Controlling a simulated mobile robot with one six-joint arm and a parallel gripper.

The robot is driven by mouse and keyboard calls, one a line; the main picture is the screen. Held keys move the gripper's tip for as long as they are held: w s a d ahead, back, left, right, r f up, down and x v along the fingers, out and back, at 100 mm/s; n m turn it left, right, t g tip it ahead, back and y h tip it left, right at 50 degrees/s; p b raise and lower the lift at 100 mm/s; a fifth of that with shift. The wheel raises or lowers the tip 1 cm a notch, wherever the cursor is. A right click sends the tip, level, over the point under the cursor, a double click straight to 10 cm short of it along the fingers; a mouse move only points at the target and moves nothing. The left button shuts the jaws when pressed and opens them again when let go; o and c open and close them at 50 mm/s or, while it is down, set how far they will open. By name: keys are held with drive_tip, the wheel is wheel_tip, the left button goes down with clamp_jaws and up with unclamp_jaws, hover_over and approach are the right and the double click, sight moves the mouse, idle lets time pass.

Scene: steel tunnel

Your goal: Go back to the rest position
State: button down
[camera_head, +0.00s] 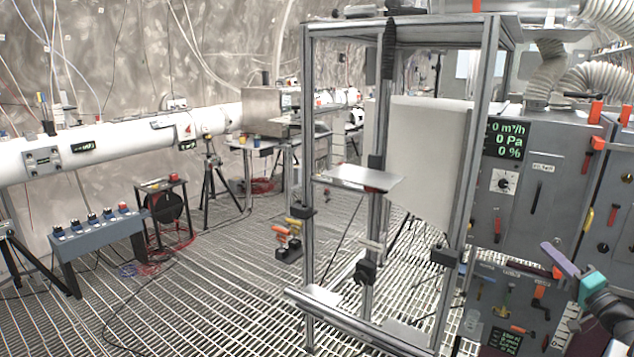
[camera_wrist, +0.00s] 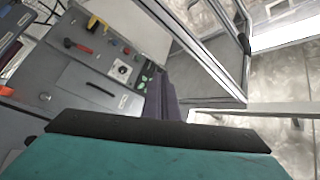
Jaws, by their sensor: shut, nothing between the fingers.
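My gripper (camera_head: 550,250) is at the lower right in the head view, with purple fingers and a teal body. It is shut and empty, in front of the grey control cabinet (camera_head: 530,190). In the wrist view, the purple fingers of my gripper (camera_wrist: 163,97) stick out past a dark bar and the teal body, towards the cabinet panel (camera_wrist: 95,80). Most of my arm is outside the head view.
A tall aluminium frame (camera_head: 310,130) with a small shelf (camera_head: 355,179) stands left of my gripper. A white pipe (camera_head: 100,140) runs along the tunnel wall. A blue-grey switch box (camera_head: 100,235) stands at left. The grating floor (camera_head: 220,300) is clear in the middle.

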drive_tip(key=w+a+f+n+g+y, duration=0.1)
drive_tip(key=w+a+f+y, duration=0.1)
drive_tip(key=w+a+f, duration=0.5)
drive_tip(key=w+a+f+n+g+y, duration=0.1)
drive_tip(key=a+f+g+y, duration=0.1)
drive_tip(key=a+f, duration=0.65)
drive_tip(key=w+a+f+g+y, duration=0.15)
drive_tip(key=w+a+f, duration=0.25)
drive_tip(key=a, duration=0.7)
drive_tip(key=s+a+f+n+g+y, duration=0.1)
drive_tip(key=s+a+f+n+g, duration=0.2)
drive_tip(key=a+f, duration=0.8)
drive_tip(key=s+a+f+n+g+y, duration=0.15)
drive_tip(key=s+a+f+g, duration=0.3)
drive_tip(key=a+f, duration=0.7)
drive_tip(key=s+a+f+n+g+h, duration=0.1)
drive_tip(key=s+a+f+n+g, duration=0.1)
drive_tip(key=s+a+f+g, duration=0.55)
drive_tip(key=s+a+f+n+g+h, duration=0.1)
drive_tip(key=s+a+f+g, duration=0.1)
drive_tip(key=s+a+f, duration=1)
drive_tip(key=s+d+f+g+h, duration=0.2)
drive_tip(key=s+d+h, duration=0.6)
drive_tip(key=s+d, duration=0.9)
drive_tip(key=shift+s+f+n+g+h, duration=0.15)
drive_tip(key=shift+s+n+g+h, duration=0.25)
drive_tip(key=shift+s+g, duration=0.75)
